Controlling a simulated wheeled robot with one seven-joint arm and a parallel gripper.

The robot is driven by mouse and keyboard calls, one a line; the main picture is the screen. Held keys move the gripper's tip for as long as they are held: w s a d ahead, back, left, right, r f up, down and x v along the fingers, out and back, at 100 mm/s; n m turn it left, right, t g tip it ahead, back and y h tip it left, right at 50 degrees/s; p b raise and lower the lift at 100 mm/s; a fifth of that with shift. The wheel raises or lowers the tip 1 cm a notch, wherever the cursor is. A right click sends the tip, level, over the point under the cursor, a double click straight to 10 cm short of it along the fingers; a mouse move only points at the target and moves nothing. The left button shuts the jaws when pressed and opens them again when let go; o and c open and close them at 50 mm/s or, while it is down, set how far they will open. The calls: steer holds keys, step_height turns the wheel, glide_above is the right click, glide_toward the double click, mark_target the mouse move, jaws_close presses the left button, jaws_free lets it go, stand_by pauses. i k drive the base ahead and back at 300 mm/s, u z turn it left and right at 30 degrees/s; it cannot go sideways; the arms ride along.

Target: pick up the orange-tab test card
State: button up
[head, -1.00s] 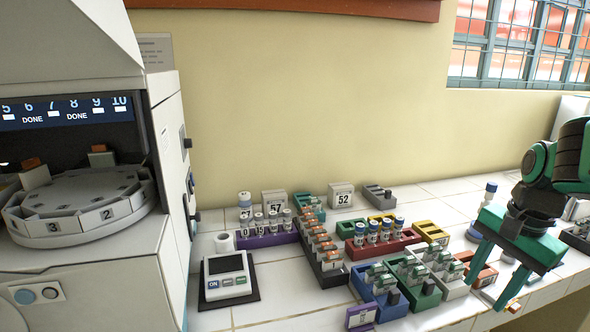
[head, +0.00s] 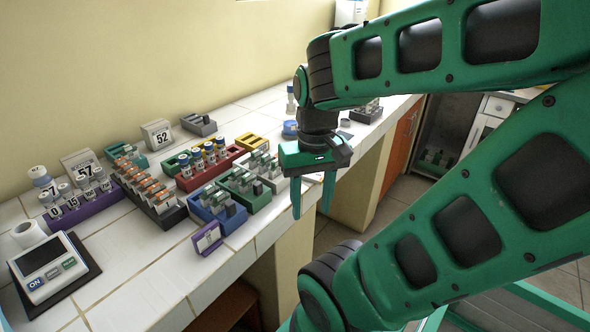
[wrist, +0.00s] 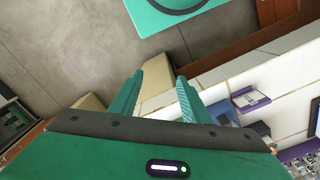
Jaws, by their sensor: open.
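Several small cards with orange tabs (head: 143,182) stand upright in a long dark rack (head: 172,218) on the tiled bench, in the head view. Which single card is meant I cannot tell. My gripper (head: 312,196) is open and empty. It points down just off the bench's front edge, well to the right of the dark rack. In the wrist view, my gripper (wrist: 160,80) has nothing between its fingers, and no orange-tab card is recognisable there.
Blue (head: 205,216) and green racks, a red rack of vials (head: 207,175) and a purple rack (head: 90,212) crowd around the dark rack. A purple-labelled holder (head: 208,238) stands near the bench edge. A scale-like device (head: 52,268) is at left. Open floor lies beyond the edge.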

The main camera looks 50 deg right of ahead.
mark_target(316, 178)
steer(key=z, duration=0.3)
steer(key=k, duration=0.65)
steer(key=z, duration=0.75)
